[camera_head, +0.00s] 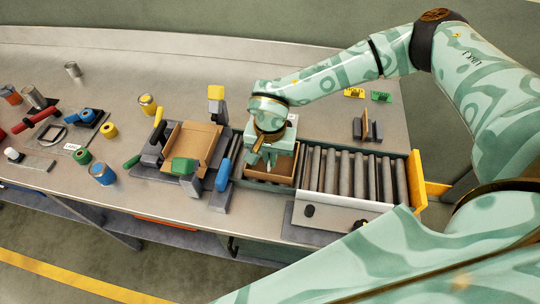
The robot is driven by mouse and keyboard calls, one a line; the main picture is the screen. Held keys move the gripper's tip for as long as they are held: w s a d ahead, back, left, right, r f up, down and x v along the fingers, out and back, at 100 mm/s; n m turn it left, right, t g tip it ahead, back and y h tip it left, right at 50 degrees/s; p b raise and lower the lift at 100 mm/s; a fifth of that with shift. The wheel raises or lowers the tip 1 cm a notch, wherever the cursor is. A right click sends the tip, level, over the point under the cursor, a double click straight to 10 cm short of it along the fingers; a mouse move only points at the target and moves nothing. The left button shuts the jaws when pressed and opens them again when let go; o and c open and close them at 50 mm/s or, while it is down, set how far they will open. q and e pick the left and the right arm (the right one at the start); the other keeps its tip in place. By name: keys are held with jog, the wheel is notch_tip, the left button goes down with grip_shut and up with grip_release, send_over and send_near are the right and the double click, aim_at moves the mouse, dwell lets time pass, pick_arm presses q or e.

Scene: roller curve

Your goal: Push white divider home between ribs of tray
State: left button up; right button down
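A brown tray (284,168) sits at the left end of the roller conveyor. My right gripper (262,160) points down over the tray, its fingertips at or inside the tray's left part. The gripper and wrist cover much of the tray. I cannot make out the white divider or the tray's ribs for certain; they are hidden or too small. Whether the fingers are shut on something I cannot tell. My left gripper is not in view.
Grey rollers (345,174) run right to a yellow end plate (416,178). Left of the tray stands a fixture with a brown cardboard box (193,146) and a blue handle (223,175). A dark rack (367,127) stands behind. Cans and tools crowd the left bench.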

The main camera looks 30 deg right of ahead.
jog(key=c, duration=1.2)
grip_release()
jog(key=shift+o, duration=0.2)
jog(key=shift+r+p, duration=3.05)
jog(key=shift+r, duration=0.5)
